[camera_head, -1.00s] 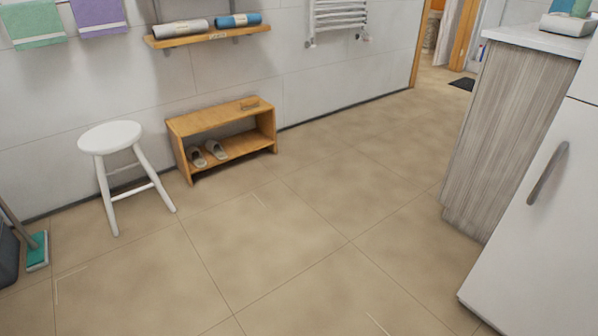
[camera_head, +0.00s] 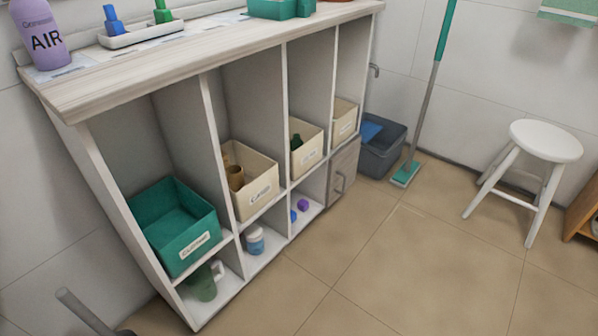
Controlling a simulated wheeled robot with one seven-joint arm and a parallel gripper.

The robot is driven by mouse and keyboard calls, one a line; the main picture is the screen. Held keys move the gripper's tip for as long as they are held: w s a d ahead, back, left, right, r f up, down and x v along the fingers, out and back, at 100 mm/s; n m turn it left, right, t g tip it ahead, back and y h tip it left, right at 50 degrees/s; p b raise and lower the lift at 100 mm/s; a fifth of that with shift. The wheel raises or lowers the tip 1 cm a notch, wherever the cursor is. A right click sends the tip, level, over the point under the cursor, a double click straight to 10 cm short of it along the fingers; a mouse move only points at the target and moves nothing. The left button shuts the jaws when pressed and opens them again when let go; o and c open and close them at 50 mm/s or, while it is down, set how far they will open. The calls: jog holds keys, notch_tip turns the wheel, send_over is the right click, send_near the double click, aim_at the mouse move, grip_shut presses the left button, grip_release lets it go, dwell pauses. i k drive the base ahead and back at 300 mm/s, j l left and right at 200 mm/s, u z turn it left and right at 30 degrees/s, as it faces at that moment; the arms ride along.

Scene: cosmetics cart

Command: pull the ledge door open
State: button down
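A long open shelf unit (camera_head: 213,113) with a pale wood top stands against the left wall. At the lower right of its far end is a small wood-grain door (camera_head: 344,170) with a vertical metal handle (camera_head: 339,185). The door looks shut. It is the only door I see on the unit; the other compartments are open-fronted. My gripper is not in view.
A grey bin (camera_head: 382,151) and a teal mop (camera_head: 407,174) stand just past the door. A white stool (camera_head: 545,141) stands to the right. A grey rod-like object (camera_head: 85,312) sticks up at lower left. The tiled floor (camera_head: 420,260) before the unit is clear.

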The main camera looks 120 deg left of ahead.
aim_at(343, 166)
jog(key=j+u, duration=0.1)
jog(key=u, duration=0.3)
jog(key=j+u, duration=0.1)
jog(key=u, duration=0.3)
jog(key=l+u, duration=0.1)
jog(key=u, duration=1.2)
jog(key=k+l+u, duration=0.1)
jog(key=u, duration=0.35)
jog(key=k+u, duration=0.2)
jog(key=u, duration=0.25)
jog(key=k+u, duration=0.15)
jog(key=u, duration=0.3)
jog(key=i+l, duration=0.15)
jog(key=i, duration=0.35)
jog(key=i+l+u, duration=0.15)
jog(key=i, duration=0.35)
jog(key=i+l, duration=0.2)
jog(key=i, duration=0.3)
jog(key=i+l+u, duration=0.1)
jog(key=i, duration=0.4)
jog(key=i+l, duration=0.05)
jog(key=l, duration=0.05)
